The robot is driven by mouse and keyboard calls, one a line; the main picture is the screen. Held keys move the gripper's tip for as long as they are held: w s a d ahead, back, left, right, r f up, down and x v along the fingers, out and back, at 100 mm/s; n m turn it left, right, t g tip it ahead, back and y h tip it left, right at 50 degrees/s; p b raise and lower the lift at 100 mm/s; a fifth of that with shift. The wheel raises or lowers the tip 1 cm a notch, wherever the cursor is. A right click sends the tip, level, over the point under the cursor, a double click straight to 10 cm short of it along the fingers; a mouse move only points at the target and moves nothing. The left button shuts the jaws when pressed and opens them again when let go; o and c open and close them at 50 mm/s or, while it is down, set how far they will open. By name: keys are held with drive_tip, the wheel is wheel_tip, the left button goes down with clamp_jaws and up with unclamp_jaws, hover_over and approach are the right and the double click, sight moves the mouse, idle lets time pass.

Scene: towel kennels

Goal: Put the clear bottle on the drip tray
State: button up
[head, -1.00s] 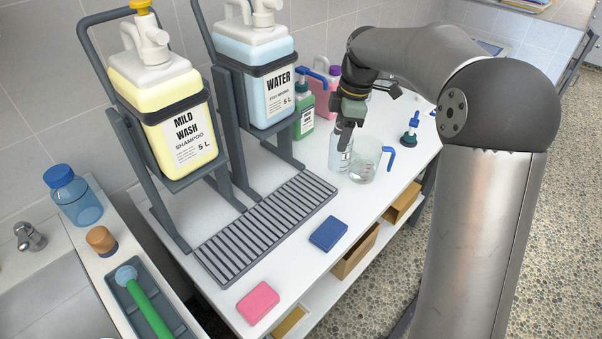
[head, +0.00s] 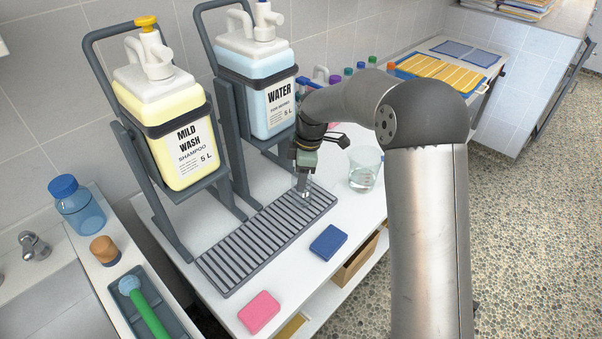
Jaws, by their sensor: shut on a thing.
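My gripper (head: 304,188) points down over the far right end of the drip tray (head: 240,252), a grey slatted rack on the white bench. It is shut on the clear bottle (head: 301,181), which is mostly hidden behind the fingers. Only a faint transparent part of the bottle shows. The bottle's base is at or just above the slats; I cannot tell whether it touches them. The rest of the tray is empty.
A clear jug (head: 364,168) stands right of my gripper. Shampoo (head: 165,120) and water (head: 258,80) canisters stand in frames behind the tray. A blue sponge (head: 328,242) and a pink sponge (head: 259,312) lie in front of it.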

drive_tip(key=shift+f, duration=0.1)
drive_tip(key=o, duration=1.2)
